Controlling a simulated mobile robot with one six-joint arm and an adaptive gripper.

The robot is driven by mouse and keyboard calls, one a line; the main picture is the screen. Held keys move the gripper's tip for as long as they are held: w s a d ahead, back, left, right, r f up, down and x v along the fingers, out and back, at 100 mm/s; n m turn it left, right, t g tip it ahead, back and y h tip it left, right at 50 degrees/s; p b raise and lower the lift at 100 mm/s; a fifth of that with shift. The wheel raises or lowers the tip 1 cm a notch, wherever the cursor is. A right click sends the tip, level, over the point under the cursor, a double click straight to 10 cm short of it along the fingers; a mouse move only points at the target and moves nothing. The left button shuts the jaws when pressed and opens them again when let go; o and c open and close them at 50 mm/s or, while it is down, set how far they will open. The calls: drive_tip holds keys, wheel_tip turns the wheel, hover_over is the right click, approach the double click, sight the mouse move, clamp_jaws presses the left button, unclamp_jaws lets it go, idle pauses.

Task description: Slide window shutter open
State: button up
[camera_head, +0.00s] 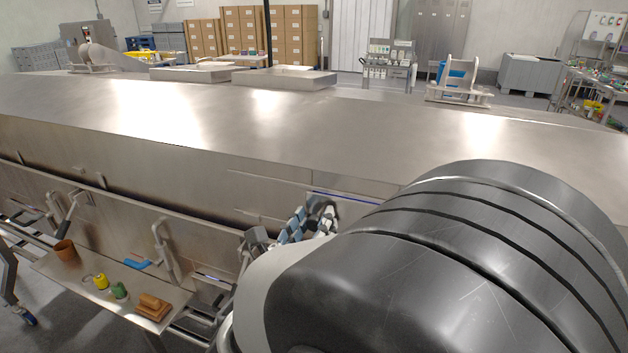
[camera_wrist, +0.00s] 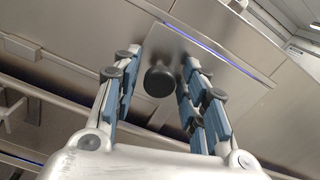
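The window shutter (camera_wrist: 180,42) is a flat metal panel on the tunnel's side, with a blue-lit strip along one edge in the wrist view. A dark round knob (camera_wrist: 158,81) stands out from it. My gripper (camera_wrist: 159,62) is open, with its two blue-padded fingers on either side of the knob. The right finger is very close to the knob; I cannot tell whether it touches. In the head view my gripper (camera_head: 310,218) is at the tunnel's side, partly hidden by my arm. The blue-lit edge (camera_head: 345,198) shows just above it, and the knob cannot be made out clearly.
The long metal tunnel (camera_head: 240,115) spans the view. At lower left a metal shelf (camera_head: 85,283) holds a brown pot (camera_head: 65,250), a yellow item (camera_head: 101,282), a green item (camera_head: 120,291) and brown blocks (camera_head: 153,306). A metal handle (camera_head: 162,245) juts from the side left of my gripper.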

clamp_jaws()
idle(0.5)
